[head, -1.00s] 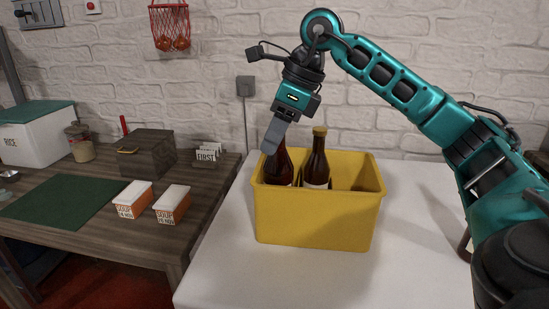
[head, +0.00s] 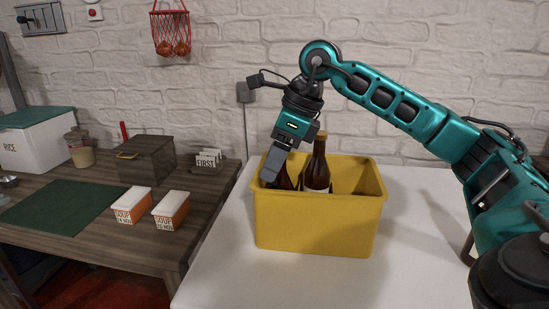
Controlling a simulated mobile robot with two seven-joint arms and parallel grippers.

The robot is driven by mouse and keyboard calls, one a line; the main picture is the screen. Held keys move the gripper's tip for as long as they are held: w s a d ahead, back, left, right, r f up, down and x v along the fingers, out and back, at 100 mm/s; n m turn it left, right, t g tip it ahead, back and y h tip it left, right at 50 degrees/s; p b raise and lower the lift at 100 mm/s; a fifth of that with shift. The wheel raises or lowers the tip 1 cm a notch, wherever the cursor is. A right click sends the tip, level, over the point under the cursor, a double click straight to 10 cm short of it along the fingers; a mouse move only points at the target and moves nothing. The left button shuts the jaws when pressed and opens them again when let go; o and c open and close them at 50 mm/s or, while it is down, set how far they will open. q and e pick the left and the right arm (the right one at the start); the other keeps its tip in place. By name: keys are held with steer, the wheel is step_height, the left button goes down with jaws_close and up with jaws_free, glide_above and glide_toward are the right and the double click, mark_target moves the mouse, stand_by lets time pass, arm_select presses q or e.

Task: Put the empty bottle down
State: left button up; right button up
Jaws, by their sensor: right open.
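A yellow crate (head: 318,225) stands on the white table. Two dark brown bottles are in its left part. One bottle (head: 318,170) stands upright with its neck above the rim and shows a yellowish cap. The other bottle (head: 284,182) is at the left, largely hidden by my right gripper (head: 271,172). The gripper points down at the crate's left side, over this bottle's upper part. Its fingers are open, though the gap between them is hard to see from here. My left gripper is not in view.
The white table (head: 420,240) is clear around the crate. At left, a wooden counter (head: 110,240) holds a green mat (head: 65,205), two small soup boxes (head: 131,205), a dark box (head: 147,158) and a jar (head: 80,150). A brick wall stands behind.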

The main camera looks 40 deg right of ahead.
steer(key=shift+r, duration=0.1)
steer(key=shift+r, duration=0.25)
arm_select(q)
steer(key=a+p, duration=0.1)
steer(key=p, duration=0.1)
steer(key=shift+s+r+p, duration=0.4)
arm_select(e)
steer(key=v, duration=1.1)
steer(key=shift+r, duration=0.3)
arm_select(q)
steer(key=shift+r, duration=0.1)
arm_select(e)
steer(key=shift+d, duration=0.15)
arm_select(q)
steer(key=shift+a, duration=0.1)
arm_select(e)
steer(key=shift+s, duration=0.1)
